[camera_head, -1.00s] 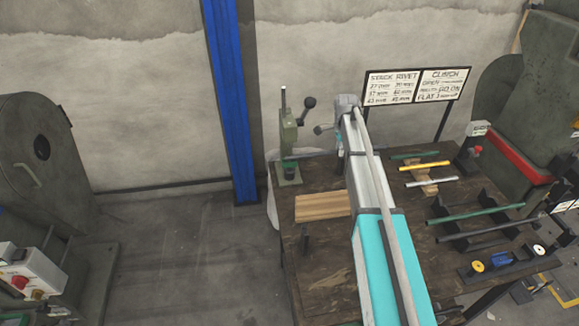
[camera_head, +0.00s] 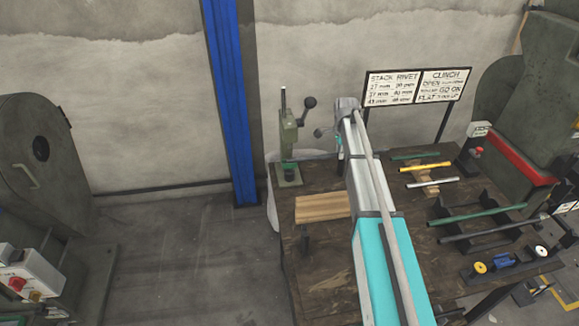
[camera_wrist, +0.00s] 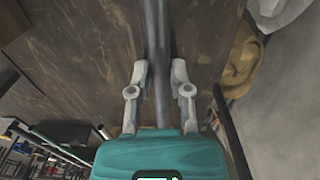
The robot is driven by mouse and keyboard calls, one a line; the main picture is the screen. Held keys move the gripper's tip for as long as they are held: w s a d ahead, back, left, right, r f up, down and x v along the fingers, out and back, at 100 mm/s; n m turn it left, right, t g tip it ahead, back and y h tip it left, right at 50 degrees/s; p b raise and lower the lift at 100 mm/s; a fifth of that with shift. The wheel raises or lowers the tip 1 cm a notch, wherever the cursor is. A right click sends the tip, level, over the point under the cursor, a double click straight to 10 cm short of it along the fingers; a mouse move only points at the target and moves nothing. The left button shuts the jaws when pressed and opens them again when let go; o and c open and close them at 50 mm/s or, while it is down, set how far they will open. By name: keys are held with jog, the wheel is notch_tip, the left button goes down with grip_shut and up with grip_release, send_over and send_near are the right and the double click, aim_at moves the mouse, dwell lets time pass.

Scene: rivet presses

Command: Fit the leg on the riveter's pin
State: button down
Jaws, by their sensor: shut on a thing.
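The leg, a grey tube (camera_wrist: 158,55), runs up the middle of the wrist view. My gripper (camera_wrist: 160,72) is shut on it, one pale finger on each side. The tube's far end leaves the top of the picture, so I cannot see what it meets. The riveter (camera_head: 289,135) is a green upright press with a black-knobbed lever, at the back left corner of the bench in the head view. Its pin is too small to make out.
The dark wooden bench (camera_head: 330,265) carries a wooden block (camera_head: 322,207) in front of the riveter. Coloured rods, including a yellow rod (camera_head: 425,166), and black racks lie to the right. A sign board (camera_head: 418,88) stands behind. A blue post (camera_head: 231,100) rises left of the bench.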

jog(key=shift+r, duration=0.3)
jog(key=shift+r+p, duration=0.7)
jog(key=shift+p, duration=0.25)
jog(key=shift+r, duration=0.3)
jog(key=shift+d+f+b, duration=0.1)
jog(key=shift+f+b, duration=1)
jog(key=shift+f, duration=0.25)
dwell(1.3)
jog(key=shift+r+p, duration=0.25)
jog(key=shift+p, duration=0.05)
jog(key=shift+r+p, duration=1)
jog(key=shift+r, duration=0.05)
dwell(0.9)
jog(key=shift+f+b, duration=0.5)
dwell(1.0)
